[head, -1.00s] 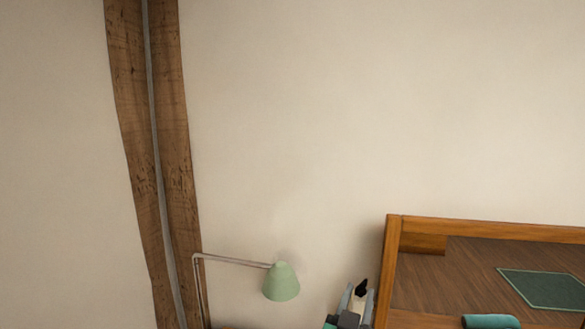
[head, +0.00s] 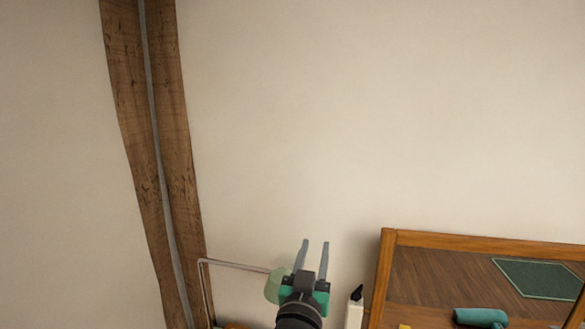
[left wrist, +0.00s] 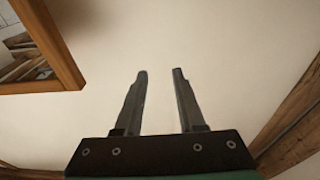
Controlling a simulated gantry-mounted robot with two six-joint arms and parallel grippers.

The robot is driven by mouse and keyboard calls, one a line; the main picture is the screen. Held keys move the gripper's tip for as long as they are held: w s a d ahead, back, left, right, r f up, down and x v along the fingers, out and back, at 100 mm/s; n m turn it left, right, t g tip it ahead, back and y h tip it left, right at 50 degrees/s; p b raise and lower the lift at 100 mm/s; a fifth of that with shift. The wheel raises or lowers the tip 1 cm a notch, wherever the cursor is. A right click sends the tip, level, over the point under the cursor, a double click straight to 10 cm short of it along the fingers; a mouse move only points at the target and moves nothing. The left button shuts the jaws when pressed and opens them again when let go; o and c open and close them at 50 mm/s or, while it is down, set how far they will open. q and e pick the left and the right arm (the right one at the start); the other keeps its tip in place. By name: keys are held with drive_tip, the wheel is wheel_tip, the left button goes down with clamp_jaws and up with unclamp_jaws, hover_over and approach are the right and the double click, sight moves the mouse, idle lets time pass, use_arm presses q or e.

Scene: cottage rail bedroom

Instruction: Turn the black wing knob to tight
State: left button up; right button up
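A small black piece (head: 357,292), which looks like the wing knob, sits on top of a cream upright post (head: 355,314) at the bottom of the head view, left of the wooden frame. It is too small to read how far it is turned. My left gripper (head: 314,243) is just left of it in the picture, fingers pointing up, spread apart and empty. The left wrist view also shows the open fingers (left wrist: 160,74) with only bare wall between them; the knob is not in that view. My right gripper is not in view.
A pale green lamp (head: 272,287) stands behind my left gripper, partly hidden. A wood-framed brown panel (head: 430,280) lies at right, with a dark green pad (head: 540,278) and a teal object (head: 480,316). Wooden beams (head: 160,150) stand at left. The wall area above is clear.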

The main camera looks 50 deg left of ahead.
use_arm(q)
drive_tip(key=a+r+m+t+y+p, duration=0.1)
drive_tip(key=a+r+y, duration=0.3)
drive_tip(key=r, duration=1.1)
drive_tip(key=shift+s+a+y+p, duration=0.15)
drive_tip(key=shift+a+y+p, duration=0.25)
drive_tip(key=shift+a+p, duration=0.55)
